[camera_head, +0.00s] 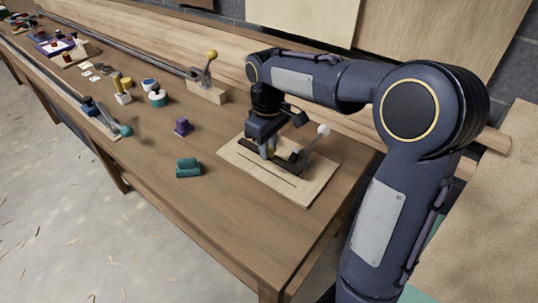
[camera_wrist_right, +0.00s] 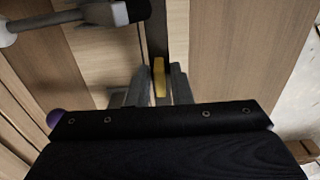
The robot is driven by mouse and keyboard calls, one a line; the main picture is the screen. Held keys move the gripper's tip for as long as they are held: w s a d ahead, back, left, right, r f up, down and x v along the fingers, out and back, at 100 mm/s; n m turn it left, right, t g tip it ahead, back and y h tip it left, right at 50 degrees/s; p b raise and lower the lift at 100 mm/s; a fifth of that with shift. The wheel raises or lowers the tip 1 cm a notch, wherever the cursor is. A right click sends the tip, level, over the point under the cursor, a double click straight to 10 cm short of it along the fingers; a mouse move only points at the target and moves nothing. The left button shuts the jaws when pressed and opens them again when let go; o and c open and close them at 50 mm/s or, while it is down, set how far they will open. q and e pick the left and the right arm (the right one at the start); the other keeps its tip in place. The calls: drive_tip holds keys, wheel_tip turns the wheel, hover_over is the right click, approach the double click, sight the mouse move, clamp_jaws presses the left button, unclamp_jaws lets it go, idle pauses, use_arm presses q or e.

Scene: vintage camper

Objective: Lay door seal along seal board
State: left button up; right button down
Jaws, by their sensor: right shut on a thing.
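The seal board (camera_head: 306,194) is a pale wooden board with a thin dark line, lying at the right end of the workbench. My right gripper (camera_head: 269,154) is low over its back part, pointing down. In the right wrist view, its fingers (camera_wrist_right: 159,88) are shut around a small yellow piece (camera_wrist_right: 159,72). This piece sits at the near end of a dark strip (camera_wrist_right: 157,30), which looks like the door seal. The fingers hide where the strip meets the board. My left gripper is not in view.
A white-knobbed lever clamp (camera_head: 323,130) stands on the board, right of the gripper. A teal block (camera_head: 188,168) and a purple piece (camera_head: 182,127) lie to the left. A yellow-knobbed clamp (camera_head: 211,56) stands farther back. The bench front is clear.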

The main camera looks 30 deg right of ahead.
sight(269, 166)
drive_tip(key=shift+w+d+f, duration=0.15)
drive_tip(key=shift+f, duration=0.1)
drive_tip(key=shift+w+d+f, duration=0.1)
drive_tip(key=shift+w+f, duration=0.05)
drive_tip(key=shift+f, duration=0.8)
drive_tip(key=shift+w+d+f, duration=0.1)
drive_tip(key=shift+w+f, duration=0.05)
drive_tip(key=shift+f, duration=0.8)
drive_tip(key=shift+f, duration=0.15)
drive_tip(key=c, duration=1.3)
unclamp_jaws()
